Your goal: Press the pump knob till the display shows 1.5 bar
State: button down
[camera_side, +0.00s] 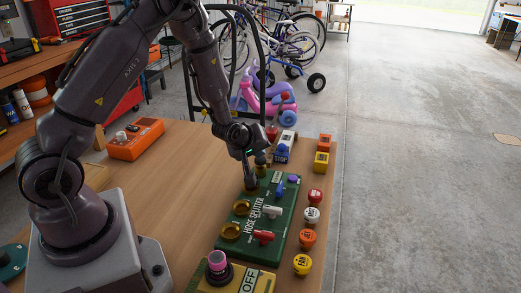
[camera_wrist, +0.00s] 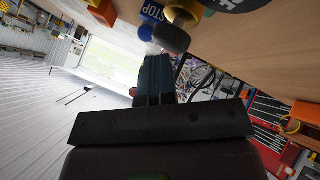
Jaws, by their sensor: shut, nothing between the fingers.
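My gripper (camera_side: 257,152) is shut and empty, pointing down at the far end of the green box marked HOSE SPLITTER (camera_side: 273,232). In the wrist view its shut blue fingers (camera_wrist: 152,82) are close to a dark grey rounded knob (camera_wrist: 171,38) on a yellow base. In the side view a dark knob on a gold base (camera_side: 260,168) is just below the fingertips; I cannot tell whether they touch. No label reading pump is legible, so I cannot tell which knob is the pump's. No pressure reading is legible in either view.
A blue and white box (camera_side: 284,148) stands just beyond the gripper; STOP lettering (camera_wrist: 150,11) shows in the wrist view. Several round coloured buttons (camera_side: 312,215) line the right table edge. A pink knob (camera_side: 217,261) is in front; an orange device (camera_side: 135,140) lies left.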

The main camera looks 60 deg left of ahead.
aim_at(258, 158)
dwell(0.3)
jog(key=shift+r, duration=2.05)
notch_tip(258, 158, up, 5)
